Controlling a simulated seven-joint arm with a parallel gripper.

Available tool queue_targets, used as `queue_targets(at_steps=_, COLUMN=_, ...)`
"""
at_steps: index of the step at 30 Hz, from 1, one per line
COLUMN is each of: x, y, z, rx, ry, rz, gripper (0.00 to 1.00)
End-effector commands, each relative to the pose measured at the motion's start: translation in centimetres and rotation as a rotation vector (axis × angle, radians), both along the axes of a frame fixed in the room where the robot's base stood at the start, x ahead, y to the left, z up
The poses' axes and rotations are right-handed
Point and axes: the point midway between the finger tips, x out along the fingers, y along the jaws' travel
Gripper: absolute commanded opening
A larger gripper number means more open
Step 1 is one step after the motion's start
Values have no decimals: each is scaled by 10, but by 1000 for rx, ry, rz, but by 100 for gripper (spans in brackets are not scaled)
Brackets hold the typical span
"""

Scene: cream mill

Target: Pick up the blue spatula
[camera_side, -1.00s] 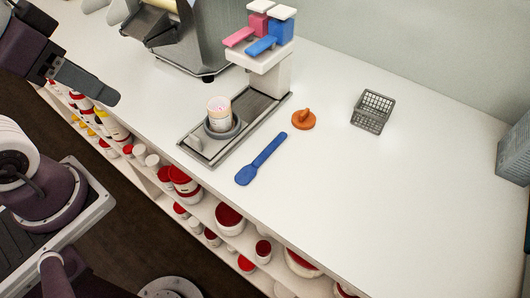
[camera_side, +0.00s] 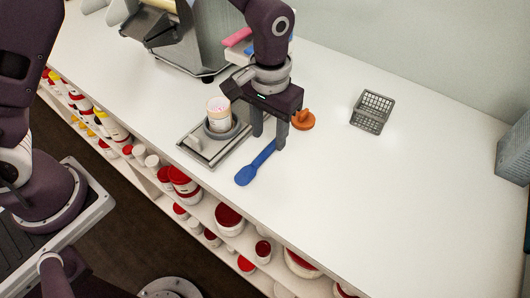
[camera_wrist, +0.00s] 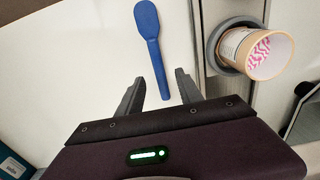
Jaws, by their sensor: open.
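The blue spatula (camera_side: 247,172) lies flat on the white counter, its broad head toward the front edge and its handle running back under my gripper. In the wrist view the spatula (camera_wrist: 150,35) points up, its handle end between my fingertips. My gripper (camera_side: 270,142) is over the handle, pointing down, with its fingers apart. In the wrist view my gripper (camera_wrist: 160,80) is open, with one finger on each side of the handle and nothing held. The far end of the handle is hidden in the side view.
A paper cup (camera_side: 218,108) stands in a grey ring on the metal drip tray (camera_side: 196,146), left of my gripper. An orange object (camera_side: 303,121) lies close on the right. A wire basket (camera_side: 372,111) stands further right.

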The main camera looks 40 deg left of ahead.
Motion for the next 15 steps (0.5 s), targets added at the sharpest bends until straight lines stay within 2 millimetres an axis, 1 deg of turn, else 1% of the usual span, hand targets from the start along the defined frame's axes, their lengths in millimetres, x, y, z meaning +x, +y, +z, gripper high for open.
queue_targets(at_steps=1, x=-1, y=-1, z=-11, rx=2, ry=5, rz=-1, gripper=43)
queue_targets(at_steps=3, x=-1, y=-1, z=-23, rx=2, ry=4, rz=-1, gripper=43)
queue_targets(at_steps=5, x=-1, y=-1, z=-30, rx=1, ry=2, rz=-1, gripper=43)
queue_targets(at_steps=7, x=-1, y=-1, z=-34, rx=1, ry=1, rz=-1, gripper=43)
queue_targets(at_steps=12, x=-1, y=-1, z=-34, rx=0, ry=0, rz=-1, gripper=43)
queue_targets(at_steps=13, x=-1, y=-1, z=-34, rx=0, ry=0, rz=-1, gripper=39)
queue_targets(at_steps=15, x=-1, y=-1, z=-34, rx=0, ry=0, rz=-1, gripper=25)
